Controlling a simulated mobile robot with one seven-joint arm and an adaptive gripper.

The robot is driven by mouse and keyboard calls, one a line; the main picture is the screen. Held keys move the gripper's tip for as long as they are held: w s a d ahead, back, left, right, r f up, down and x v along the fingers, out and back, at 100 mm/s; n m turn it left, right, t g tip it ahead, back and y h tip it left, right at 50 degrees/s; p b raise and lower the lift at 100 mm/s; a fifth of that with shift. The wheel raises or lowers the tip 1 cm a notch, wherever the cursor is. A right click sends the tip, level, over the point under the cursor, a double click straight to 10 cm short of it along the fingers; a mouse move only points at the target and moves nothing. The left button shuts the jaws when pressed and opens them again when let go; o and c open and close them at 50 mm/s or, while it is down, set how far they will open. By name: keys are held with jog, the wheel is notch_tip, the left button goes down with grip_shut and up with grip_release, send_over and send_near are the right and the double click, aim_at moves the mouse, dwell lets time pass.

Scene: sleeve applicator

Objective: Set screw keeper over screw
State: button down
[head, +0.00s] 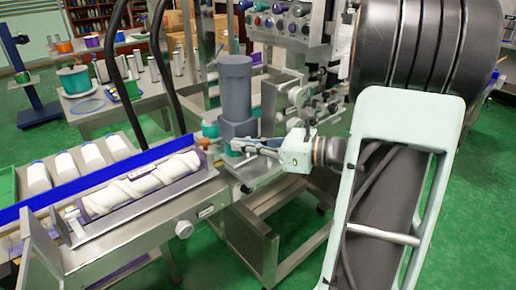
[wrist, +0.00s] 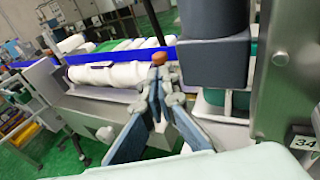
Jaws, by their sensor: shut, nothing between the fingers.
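The white spiral screw (head: 140,184) lies lengthwise in its trough on the machine bed. It also shows in the wrist view (wrist: 105,75) at left. A small orange-red knob (head: 204,142) sits at the screw's right end, and it shows in the wrist view (wrist: 158,58) just beyond my fingertips. It may be part of the screw keeper; I cannot clearly make out the keeper's shape. My gripper (head: 236,145) is beside the screw's right end. In the wrist view its blue fingers (wrist: 160,98) converge, shut and empty. I cannot tell whether the fingertips touch the knob.
A grey motor column (head: 236,90) stands close behind my gripper. A steel post (wrist: 285,75) is at right in the wrist view. A blue rail (head: 95,188) runs behind the screw, with several white bottles (head: 92,156) beyond. Open space lies above the screw.

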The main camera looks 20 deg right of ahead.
aim_at(207, 139)
jog(key=x, duration=0.6)
jog(key=shift+w+a+b, duration=0.15)
jog(key=shift+a+b, duration=0.05)
jog(key=shift+b, duration=0.2)
jog(key=shift+w+a+r, duration=0.1)
jog(key=shift+w+a, duration=0.35)
jog(key=shift+w, duration=0.3)
jog(key=shift+r, duration=0.1)
